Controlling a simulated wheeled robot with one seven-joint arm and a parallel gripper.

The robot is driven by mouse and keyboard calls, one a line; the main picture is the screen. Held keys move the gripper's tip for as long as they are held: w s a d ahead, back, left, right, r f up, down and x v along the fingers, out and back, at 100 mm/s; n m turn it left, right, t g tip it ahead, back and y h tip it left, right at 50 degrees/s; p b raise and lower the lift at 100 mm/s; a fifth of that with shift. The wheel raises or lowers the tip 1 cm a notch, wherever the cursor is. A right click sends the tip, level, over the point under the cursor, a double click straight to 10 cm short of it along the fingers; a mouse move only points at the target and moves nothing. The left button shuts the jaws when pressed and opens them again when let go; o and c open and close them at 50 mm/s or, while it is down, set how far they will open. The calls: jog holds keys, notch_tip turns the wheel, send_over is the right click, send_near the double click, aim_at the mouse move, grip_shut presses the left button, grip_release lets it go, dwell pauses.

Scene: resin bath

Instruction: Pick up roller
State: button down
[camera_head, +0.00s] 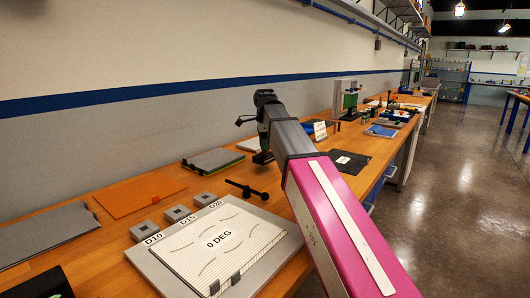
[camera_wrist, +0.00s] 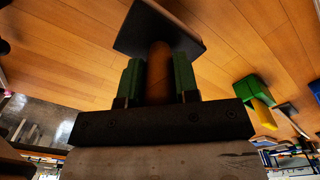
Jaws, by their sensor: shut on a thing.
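My gripper (camera_wrist: 158,80) has green finger pads closed on both sides of a brown cylindrical handle (camera_wrist: 159,62) in the wrist view. A dark flat rectangular piece (camera_wrist: 155,30) is at the handle's far end. This held thing appears to be the roller, but its full shape is not visible. In the head view my gripper (camera_head: 263,155) is low over the wooden bench, behind my pink and grey arm. The held thing cannot be made out there, and I cannot tell whether it touches the bench.
A grey board labelled 0 DEG (camera_head: 285,247) lies in front, with a black T-shaped tool (camera_head: 246,190) beyond it. An orange sheet (camera_head: 138,194) and a grey panel (camera_head: 213,160) lie along the wall. A black mat (camera_head: 348,161) is right of my arm. Bare bench shows between them.

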jog(key=s+a+r, duration=0.7)
jog(key=s+a, duration=0.1)
jog(key=shift+s+r, duration=0.2)
jog(key=shift+r, duration=0.15)
jog(key=c, duration=1.4)
grip_release()
jog(key=shift+c, duration=1.5)
